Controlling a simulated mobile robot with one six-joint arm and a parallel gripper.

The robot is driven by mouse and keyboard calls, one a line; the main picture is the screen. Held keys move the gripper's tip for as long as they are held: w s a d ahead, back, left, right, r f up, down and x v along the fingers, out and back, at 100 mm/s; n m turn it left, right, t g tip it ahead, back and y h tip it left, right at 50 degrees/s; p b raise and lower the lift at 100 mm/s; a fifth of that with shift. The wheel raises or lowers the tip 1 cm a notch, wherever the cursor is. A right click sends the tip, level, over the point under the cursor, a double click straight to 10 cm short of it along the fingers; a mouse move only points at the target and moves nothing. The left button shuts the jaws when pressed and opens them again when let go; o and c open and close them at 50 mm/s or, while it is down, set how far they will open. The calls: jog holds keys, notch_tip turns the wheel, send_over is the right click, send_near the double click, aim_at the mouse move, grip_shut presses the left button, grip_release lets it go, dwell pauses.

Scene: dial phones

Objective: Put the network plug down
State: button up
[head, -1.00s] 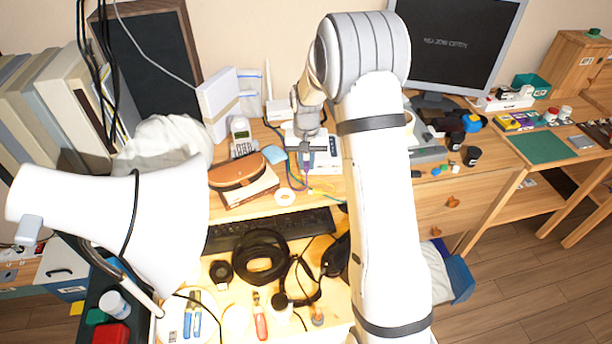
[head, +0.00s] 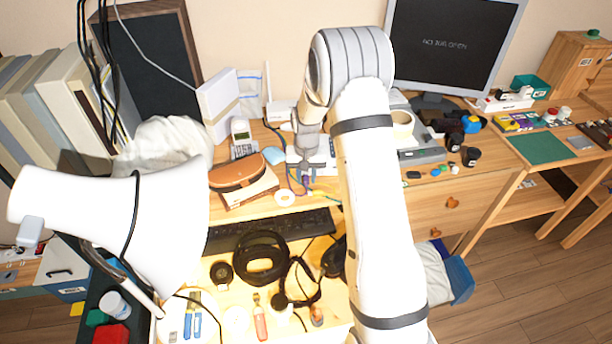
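My gripper (head: 306,173) points down over the desk, in front of a white device (head: 325,161) near the wall. A small purple piece, which looks like the network plug (head: 306,183), is at my fingertips. My fingers appear shut on it. The details are too small to see exactly how it sits between them, or whether it touches the desk. Thin coloured cables run close by, and my arm hides the area to the right.
A black keyboard (head: 270,230) is in front. A monitor (head: 452,45) stands at the back right. Little bare desk shows around my gripper.

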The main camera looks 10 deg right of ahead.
aim_at(306, 179)
jog(key=shift+o, duration=0.9)
jog(key=shift+r, duration=0.25)
notch_tip(306, 179, up, 12)
jog(key=s+r+n+t, duration=0.1)
jog(key=s+r, duration=1)
jog(key=s, duration=0.4)
jog(key=s+n+t, duration=0.1)
jog(key=s, duration=1.4)
jog(key=shift+s+d+t, duration=0.15)
jog(key=shift+s+t, duration=0.05)
jog(key=shift+t, duration=0.1)
